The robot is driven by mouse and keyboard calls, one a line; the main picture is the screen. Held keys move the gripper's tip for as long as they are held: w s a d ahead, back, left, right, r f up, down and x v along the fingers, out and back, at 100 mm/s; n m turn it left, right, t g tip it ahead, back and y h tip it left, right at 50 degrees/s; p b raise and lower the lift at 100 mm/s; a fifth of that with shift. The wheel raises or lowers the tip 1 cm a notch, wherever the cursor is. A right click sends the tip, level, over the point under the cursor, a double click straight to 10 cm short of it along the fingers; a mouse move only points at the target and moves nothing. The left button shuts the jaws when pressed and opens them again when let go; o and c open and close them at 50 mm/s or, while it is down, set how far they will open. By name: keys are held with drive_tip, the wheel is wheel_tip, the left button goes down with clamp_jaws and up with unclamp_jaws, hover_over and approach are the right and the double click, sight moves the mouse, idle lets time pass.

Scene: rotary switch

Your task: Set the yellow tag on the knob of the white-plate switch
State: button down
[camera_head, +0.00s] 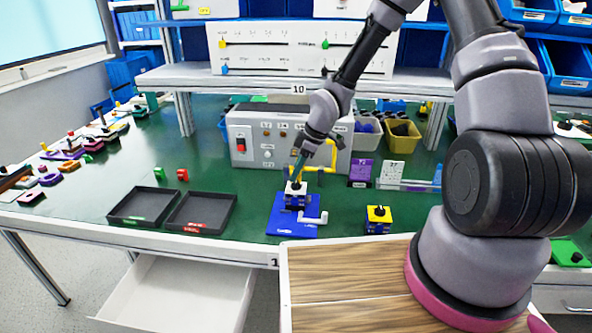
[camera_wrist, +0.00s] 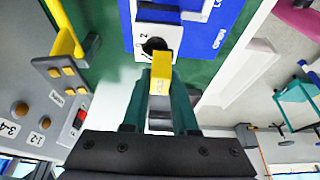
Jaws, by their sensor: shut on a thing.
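The white-plate switch (camera_head: 296,188) stands on a blue base board (camera_head: 280,216) near the front edge of the green bench. In the wrist view its white plate (camera_wrist: 142,30) has a black knob (camera_wrist: 152,45) and a printed 2. My gripper (camera_head: 299,172) points down right over this switch. Its teal fingers (camera_wrist: 160,98) are shut on the yellow tag (camera_wrist: 161,70). The tag's far end overlaps the lower edge of the knob in the wrist view; I cannot tell whether they touch.
A yellow-plate switch (camera_head: 379,214) stands to the right. Two black trays (camera_head: 201,228) lie to the left. Behind stands a grey control box (camera_head: 250,140) with a yellow rail (camera_head: 322,168) close to my gripper. A white pipe-like handle (camera_head: 313,218) lies on the blue board.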

drive_tip(key=shift+f, duration=0.65)
drive_tip(key=c, duration=0.6)
unclamp_jaws()
drive_tip(key=v, duration=1)
drive_tip(key=shift+d+r, duration=0.1)
drive_tip(key=shift+r, duration=0.3)
drive_tip(key=shift+r, duration=0.1)
wheel_tip(320, 180, up, 9)
drive_tip(key=shift+f, duration=0.15)
